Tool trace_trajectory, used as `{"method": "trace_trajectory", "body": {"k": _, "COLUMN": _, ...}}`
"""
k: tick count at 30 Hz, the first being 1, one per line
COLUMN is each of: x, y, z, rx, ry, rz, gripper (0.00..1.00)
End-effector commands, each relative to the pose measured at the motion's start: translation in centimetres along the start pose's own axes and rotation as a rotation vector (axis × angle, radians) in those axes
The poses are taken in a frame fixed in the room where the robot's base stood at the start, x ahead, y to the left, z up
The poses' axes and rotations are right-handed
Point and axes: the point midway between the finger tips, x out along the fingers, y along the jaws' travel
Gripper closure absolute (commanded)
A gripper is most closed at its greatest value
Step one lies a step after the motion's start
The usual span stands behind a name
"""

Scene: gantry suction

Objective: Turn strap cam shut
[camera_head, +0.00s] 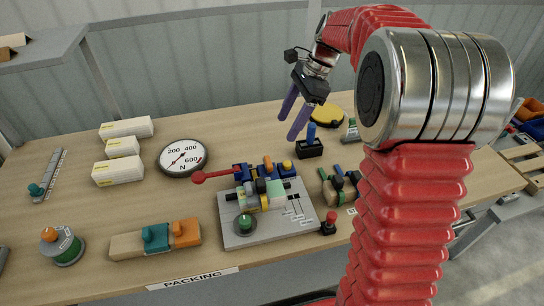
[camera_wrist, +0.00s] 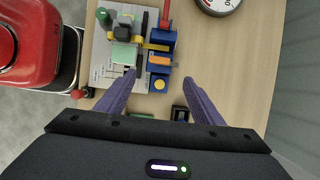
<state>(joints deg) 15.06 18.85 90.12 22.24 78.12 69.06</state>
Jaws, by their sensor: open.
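No part is labelled as the strap cam, and I cannot tell which one it is. An orange part and a yellow knob (camera_head: 287,164) sit on the blue body; the yellow knob also shows in the wrist view (camera_wrist: 159,85). A pale green block (camera_wrist: 123,53) lies on the plate beside dark parts. My gripper (camera_head: 288,127) is open and empty, fingers spread above the bench behind the plate.
A black holder with a blue peg (camera_head: 310,148) stands below my gripper. A dial gauge (camera_head: 183,157) and white boxes (camera_head: 122,147) lie to the left.

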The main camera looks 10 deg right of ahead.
Motion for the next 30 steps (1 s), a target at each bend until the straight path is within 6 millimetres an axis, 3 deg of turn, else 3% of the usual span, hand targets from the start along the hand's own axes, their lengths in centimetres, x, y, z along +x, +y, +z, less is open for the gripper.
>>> {"method": "trace_trajectory", "body": {"k": 5, "x": 0.4, "y": 0.0, "z": 0.0, "rx": -0.001, "ry": 0.0, "rz": 0.001, "gripper": 0.39}}
{"method": "trace_trajectory", "body": {"k": 11, "x": 2.3, "y": 0.0, "z": 0.1, "rx": -0.002, "ry": 0.0, "rz": 0.002, "gripper": 0.39}}
{"method": "trace_trajectory", "body": {"k": 30, "x": 11.9, "y": 0.1, "z": 0.1, "rx": -0.002, "ry": 0.0, "rz": 0.004, "gripper": 0.39}}
